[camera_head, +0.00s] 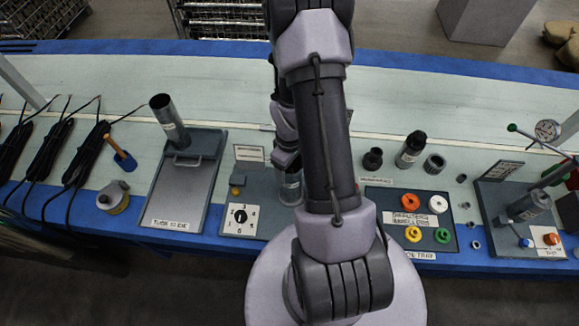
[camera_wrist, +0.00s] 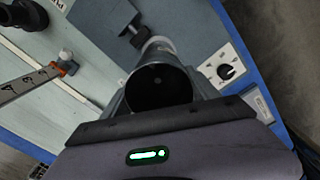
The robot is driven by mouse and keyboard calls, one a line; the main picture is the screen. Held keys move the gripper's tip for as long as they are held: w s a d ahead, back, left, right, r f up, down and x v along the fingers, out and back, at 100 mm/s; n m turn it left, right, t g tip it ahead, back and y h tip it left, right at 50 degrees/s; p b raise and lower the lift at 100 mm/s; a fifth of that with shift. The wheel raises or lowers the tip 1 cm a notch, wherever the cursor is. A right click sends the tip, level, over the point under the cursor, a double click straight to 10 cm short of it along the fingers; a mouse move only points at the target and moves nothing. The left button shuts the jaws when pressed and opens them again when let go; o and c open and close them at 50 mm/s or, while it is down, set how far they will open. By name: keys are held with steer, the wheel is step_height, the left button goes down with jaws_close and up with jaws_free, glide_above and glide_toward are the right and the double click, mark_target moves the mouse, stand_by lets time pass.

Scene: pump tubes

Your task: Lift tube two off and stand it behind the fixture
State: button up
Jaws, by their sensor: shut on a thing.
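In the wrist view, my gripper (camera_wrist: 160,98) is shut on a grey tube (camera_wrist: 158,84). I look into its dark open end. Its far end points toward the grey plate of the pump fixture (camera_wrist: 195,25), near a black clamp knob (camera_wrist: 135,32). I cannot tell whether it touches the fixture, and no number shows on it. In the head view, my arm hides the gripper and much of the fixture (camera_head: 262,185); a grey cylindrical part (camera_head: 291,190) shows beside my arm. Another dark tube (camera_head: 169,121) stands tilted on the grey tray (camera_head: 166,200) at left.
A dial panel (camera_head: 241,218) sits at the fixture's front. To the right are a tray of coloured rings (camera_head: 378,231), dark fittings (camera_head: 411,149) and a second fixture (camera_head: 515,205). Black cables (camera_head: 85,158) lie at left. The pale bench strip (camera_head: 215,90) behind is clear.

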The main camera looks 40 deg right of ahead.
step_height(320, 180, up, 19)
steer(key=p, duration=1.4)
steer(key=shift+r, duration=0.15)
stand_by(0.6)
